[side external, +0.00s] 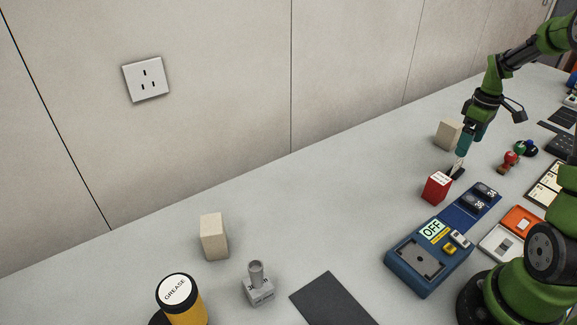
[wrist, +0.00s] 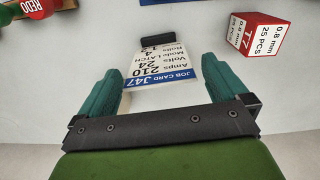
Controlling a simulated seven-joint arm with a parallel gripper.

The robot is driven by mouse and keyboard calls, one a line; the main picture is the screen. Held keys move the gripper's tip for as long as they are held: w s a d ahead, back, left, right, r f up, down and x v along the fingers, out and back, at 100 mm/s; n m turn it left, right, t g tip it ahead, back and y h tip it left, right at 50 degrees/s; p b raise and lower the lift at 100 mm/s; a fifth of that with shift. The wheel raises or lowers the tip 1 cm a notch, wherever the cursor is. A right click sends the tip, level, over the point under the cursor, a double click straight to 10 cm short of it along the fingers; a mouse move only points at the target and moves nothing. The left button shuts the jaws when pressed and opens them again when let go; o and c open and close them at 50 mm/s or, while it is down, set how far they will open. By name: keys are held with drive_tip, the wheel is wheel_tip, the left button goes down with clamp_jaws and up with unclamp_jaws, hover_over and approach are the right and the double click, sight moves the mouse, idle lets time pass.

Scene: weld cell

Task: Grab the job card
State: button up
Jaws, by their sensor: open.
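The job card (wrist: 168,70) is a white card with a blue "JOB CARD J47" band and printed lines. In the wrist view it lies between the two teal fingers of my gripper (wrist: 163,62), with a gap on each side. A small black holder (wrist: 157,41) is at its far end. In the side external view the card (side external: 460,163) shows as a thin pale piece standing in the black holder (side external: 457,173). My gripper (side external: 463,153) is open, right above and around it; the exact contact cannot be told.
A red box labelled T7 (wrist: 257,38) stands close beside the card; the red box (side external: 436,188) also shows in the side external view. A beige block (side external: 448,134) stands behind my gripper. Red and green stamps (side external: 511,160) are to the right. A blue unit (side external: 428,255) lies in front.

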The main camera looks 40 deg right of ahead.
hover_over(456, 170)
drive_tip(key=f, duration=0.3)
drive_tip(key=d+f, duration=0.1)
drive_tip(key=f, duration=0.1)
drive_tip(key=shift+w+f, duration=0.1)
drive_tip(key=shift+w, duration=0.05)
drive_tip(key=shift+c, duration=0.2)
drive_tip(key=c, duration=0.9)
drive_tip(key=shift+o, duration=0.2)
